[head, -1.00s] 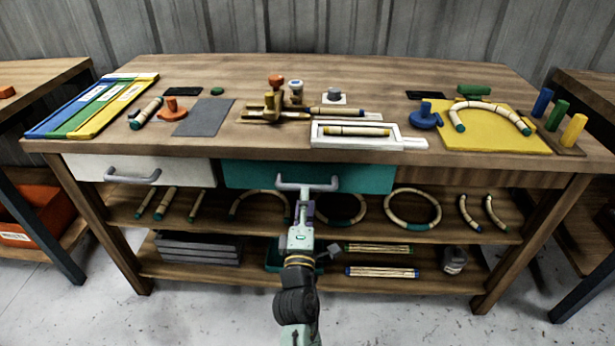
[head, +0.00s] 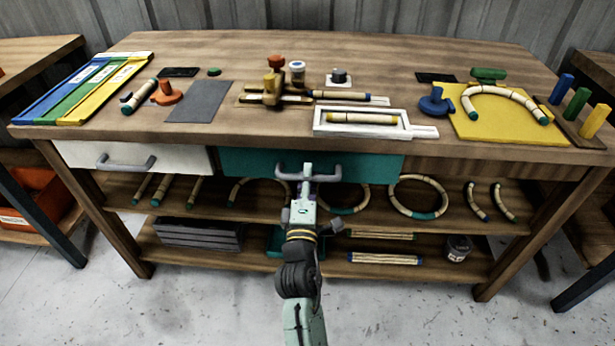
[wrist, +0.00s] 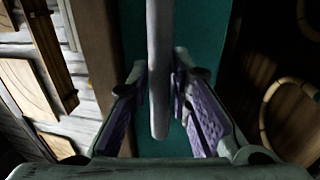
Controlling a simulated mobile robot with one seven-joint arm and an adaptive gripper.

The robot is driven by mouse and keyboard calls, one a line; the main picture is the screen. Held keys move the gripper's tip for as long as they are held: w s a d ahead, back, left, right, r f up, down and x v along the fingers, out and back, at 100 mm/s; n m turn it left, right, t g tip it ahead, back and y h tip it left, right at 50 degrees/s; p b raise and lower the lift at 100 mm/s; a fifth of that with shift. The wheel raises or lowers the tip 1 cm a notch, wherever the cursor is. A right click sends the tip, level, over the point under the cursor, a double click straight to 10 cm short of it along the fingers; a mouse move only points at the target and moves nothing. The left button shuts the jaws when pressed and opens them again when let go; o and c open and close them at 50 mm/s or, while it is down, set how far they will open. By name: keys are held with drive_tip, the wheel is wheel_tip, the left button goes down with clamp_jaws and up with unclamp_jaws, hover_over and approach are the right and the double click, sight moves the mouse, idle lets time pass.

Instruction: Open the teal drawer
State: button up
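The teal drawer (head: 375,166) is under the tabletop, right of the white drawer. Its front looks about flush with the bench, so it appears closed. Its grey bar handle (head: 327,176) sticks out at the front. My gripper (head: 307,178) is at the middle of this handle, reaching up from below in the head view. In the wrist view, the handle (wrist: 159,45) runs upright between the two purple-padded fingers of my gripper (wrist: 161,85). The fingertips lie close against both sides of the bar.
The white drawer (head: 185,159) with its own handle (head: 126,163) is to the left. Shelves below hold rattan rings (head: 418,197) and a grey crate (head: 198,233). The tabletop carries a white tray (head: 432,132) and a yellow board (head: 510,133). Floor in front is clear.

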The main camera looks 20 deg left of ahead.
clamp_jaws()
idle(0.4)
